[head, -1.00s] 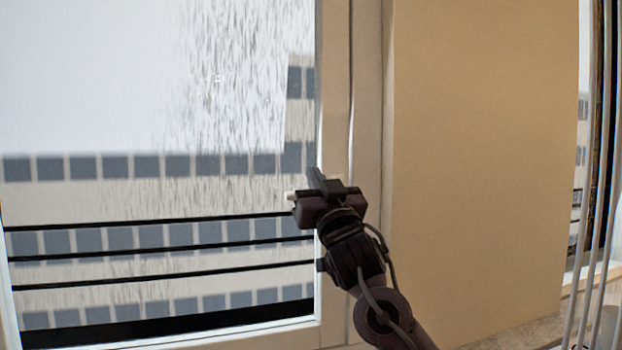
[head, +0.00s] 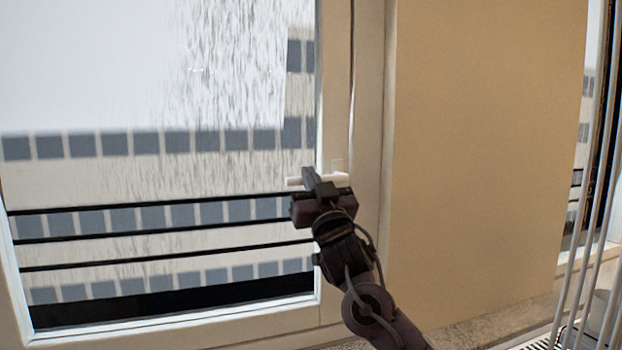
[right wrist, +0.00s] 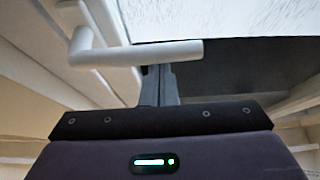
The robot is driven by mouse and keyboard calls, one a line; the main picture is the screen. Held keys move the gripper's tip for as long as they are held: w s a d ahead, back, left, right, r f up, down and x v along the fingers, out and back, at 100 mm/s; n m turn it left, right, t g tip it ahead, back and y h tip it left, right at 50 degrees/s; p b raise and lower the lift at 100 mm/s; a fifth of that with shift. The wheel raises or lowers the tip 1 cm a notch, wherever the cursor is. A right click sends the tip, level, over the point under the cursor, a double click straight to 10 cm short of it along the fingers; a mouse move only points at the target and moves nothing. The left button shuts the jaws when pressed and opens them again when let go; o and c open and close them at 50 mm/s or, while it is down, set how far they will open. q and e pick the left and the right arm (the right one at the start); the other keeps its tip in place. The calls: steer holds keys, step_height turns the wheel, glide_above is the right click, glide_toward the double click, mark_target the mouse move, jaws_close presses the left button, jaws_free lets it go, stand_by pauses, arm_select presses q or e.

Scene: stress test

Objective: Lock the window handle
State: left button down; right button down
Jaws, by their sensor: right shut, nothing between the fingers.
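The white window handle (head: 341,178) sits on the right-hand upright of the window frame (head: 335,110). Its lever lies about level and points left over the glass. In the right wrist view the handle (right wrist: 150,52) is L-shaped, with its lever running right from its base. My right gripper (head: 309,178) is shut and empty, in front of the lever in the head view and hiding its middle. In the right wrist view the shut fingers (right wrist: 158,75) reach up to the lever's lower edge; I cannot tell whether they touch it. My left gripper is not in view.
A beige wall (head: 480,150) stands right of the window. White pipes (head: 590,210) rise at the far right, above a grey sill (head: 480,335). Black horizontal bars (head: 150,231) and a building show through the pane.

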steer(key=shift+f+n, duration=0.25)
steer(key=shift+n, duration=0.25)
